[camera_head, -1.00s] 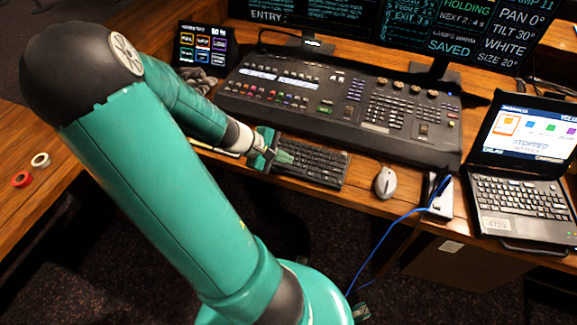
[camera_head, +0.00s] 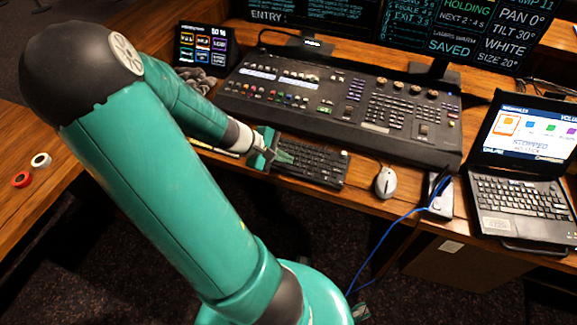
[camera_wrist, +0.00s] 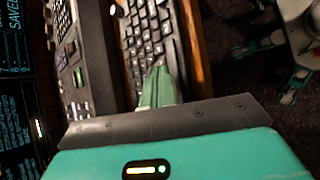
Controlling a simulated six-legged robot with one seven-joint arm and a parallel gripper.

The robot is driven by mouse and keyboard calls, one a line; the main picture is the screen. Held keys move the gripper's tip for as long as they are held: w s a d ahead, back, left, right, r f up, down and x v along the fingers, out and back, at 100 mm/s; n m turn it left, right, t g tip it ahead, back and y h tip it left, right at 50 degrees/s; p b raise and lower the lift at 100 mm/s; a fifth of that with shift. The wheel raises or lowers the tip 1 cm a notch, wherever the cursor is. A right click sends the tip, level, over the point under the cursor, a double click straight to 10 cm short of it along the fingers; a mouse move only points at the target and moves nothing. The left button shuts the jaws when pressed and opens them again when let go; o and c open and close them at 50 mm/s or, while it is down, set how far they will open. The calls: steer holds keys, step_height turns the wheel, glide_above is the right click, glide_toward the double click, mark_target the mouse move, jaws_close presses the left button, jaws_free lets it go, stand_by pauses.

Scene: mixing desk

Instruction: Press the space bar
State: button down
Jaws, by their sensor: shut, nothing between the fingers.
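A black compact keyboard (camera_head: 318,166) lies on the wooden desk in front of the mixing console. It also shows in the wrist view (camera_wrist: 148,38), running up and away from my gripper. My teal gripper (camera_head: 286,157) is over the left part of the keyboard. In the wrist view its fingertips (camera_wrist: 158,72) are closed together, empty, and point down at the keys. I cannot tell whether they touch a key. The space bar is not clearly distinguishable; the keyboard's left end is partly hidden by my gripper.
The mixing console (camera_head: 345,105) stands behind the keyboard. A grey mouse (camera_head: 386,182) is to its right, then a small box with a blue cable (camera_head: 440,197) and a laptop (camera_head: 520,190). The desk's front edge runs close to the keyboard. Two tape rolls lie on the left table (camera_head: 50,180).

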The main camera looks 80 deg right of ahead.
mark_target(284, 167)
stand_by(0.6)
steer(key=shift+f, duration=0.4)
steer(key=shift+f, duration=0.3)
stand_by(0.4)
steer(key=shift+r, duration=0.7)
steer(key=shift+r, duration=2.55)
